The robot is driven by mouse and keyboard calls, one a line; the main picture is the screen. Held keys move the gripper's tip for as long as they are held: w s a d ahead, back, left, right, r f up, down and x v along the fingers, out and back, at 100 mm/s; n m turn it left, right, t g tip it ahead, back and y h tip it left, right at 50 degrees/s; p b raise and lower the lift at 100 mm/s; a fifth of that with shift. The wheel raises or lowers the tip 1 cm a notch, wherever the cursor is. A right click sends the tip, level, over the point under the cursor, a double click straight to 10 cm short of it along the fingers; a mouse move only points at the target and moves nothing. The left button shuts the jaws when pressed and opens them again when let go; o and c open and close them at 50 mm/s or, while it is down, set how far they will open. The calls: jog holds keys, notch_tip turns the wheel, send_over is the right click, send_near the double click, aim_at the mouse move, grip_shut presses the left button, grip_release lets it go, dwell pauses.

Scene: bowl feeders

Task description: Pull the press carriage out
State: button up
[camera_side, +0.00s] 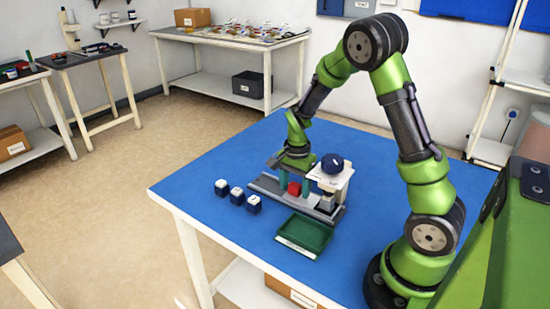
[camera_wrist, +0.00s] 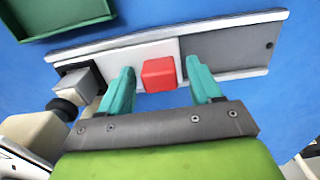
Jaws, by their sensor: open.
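The press carriage appears as a pale plate (camera_wrist: 133,64) with a red block (camera_wrist: 159,74) on it, lying in a grey rail base (camera_wrist: 235,50). The red block (camera_side: 294,188) also shows in the side view, left of the press frame. The press has a white top plate (camera_side: 330,177) with a dark blue round knob (camera_side: 332,163). My gripper (camera_wrist: 162,67) is open, its teal fingers on either side of the red block with visible gaps. In the side view my gripper (camera_side: 294,190) points down over the rail. The carriage end under the press is partly hidden.
An empty green tray (camera_side: 304,236) lies in front of the rail on the blue table (camera_side: 205,235). Three dark blue, white-topped cubes (camera_side: 237,196) stand in a row to the left.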

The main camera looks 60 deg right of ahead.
jog(key=shift+c, duration=0.2)
grip_shut()
jog(key=w, duration=1)
jog(key=shift+w, duration=0.35)
jog(key=shift+o, duration=0.2)
grip_release()
jog(key=shift+s, duration=0.1)
jog(key=shift+r, duration=0.1)
notch_tip(320, 180, up, 17)
jog(key=shift+f, duration=0.2)
